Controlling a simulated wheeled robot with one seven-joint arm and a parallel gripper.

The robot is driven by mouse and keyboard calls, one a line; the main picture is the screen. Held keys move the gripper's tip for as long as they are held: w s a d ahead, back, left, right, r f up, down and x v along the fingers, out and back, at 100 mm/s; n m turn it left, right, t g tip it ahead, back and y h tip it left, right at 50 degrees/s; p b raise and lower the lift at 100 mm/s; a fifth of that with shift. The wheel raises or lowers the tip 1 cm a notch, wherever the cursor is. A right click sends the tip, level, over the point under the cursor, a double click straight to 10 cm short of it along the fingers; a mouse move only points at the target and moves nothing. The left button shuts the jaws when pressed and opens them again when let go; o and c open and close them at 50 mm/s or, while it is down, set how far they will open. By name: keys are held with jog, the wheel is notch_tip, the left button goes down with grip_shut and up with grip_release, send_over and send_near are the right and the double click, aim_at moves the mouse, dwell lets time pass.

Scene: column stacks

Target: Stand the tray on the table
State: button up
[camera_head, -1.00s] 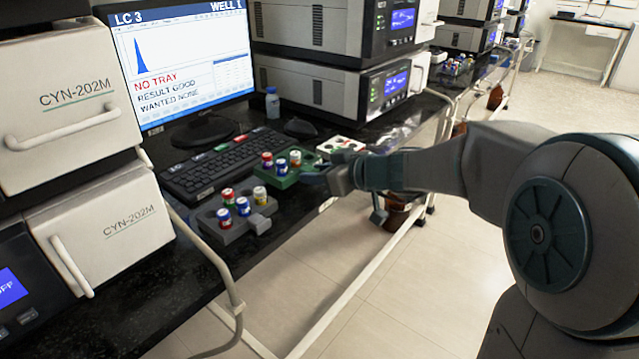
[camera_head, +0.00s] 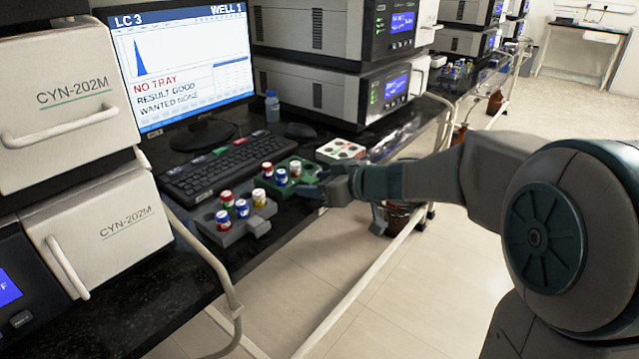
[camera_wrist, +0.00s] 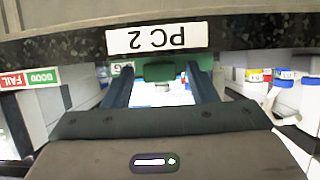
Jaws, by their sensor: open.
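A green tray (camera_head: 299,173) with several small vials lies on the dark bench (camera_head: 165,181), in front of the keyboard. A grey tray (camera_head: 225,239) with several vials lies nearer, and a white tray (camera_head: 341,146) with round wells lies beyond. My gripper (camera_head: 316,190) is at the bench's front edge, close beside the green tray, with its fingers partly hiding that side. In the wrist view, my two fingers (camera_wrist: 162,78) are apart, with a green block (camera_wrist: 165,72) showing between them. Whether they touch it cannot be told.
The monitor (camera_head: 180,60) reads "NO TRAY". The keyboard (camera_head: 215,165), a mouse and a small bottle (camera_head: 272,106) stand behind the trays. White-fronted instruments (camera_head: 100,235) fill the left. The floor in front is clear.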

jog(key=shift+r, duration=0.2)
jog(key=shift+s+d+r+p, duration=0.15)
jog(key=shift+d+p, duration=0.15)
jog(key=shift+p, duration=0.05)
jog(key=p+v, duration=0.1)
jog(key=v, duration=0.9)
jog(key=s+f+m+g+h, duration=0.4)
jog(key=s+f+g, duration=0.1)
jog(key=s+f, duration=0.5)
jog(key=s+d+f+m+g+h, duration=0.2)
jog(key=s+d+f+m+h, duration=0.2)
jog(key=s, duration=0.5)
jog(key=d+m+h, duration=0.2)
jog(key=d, duration=0.1)
jog(key=shift+d+h, duration=0.3)
jog(key=shift+d, duration=0.1)
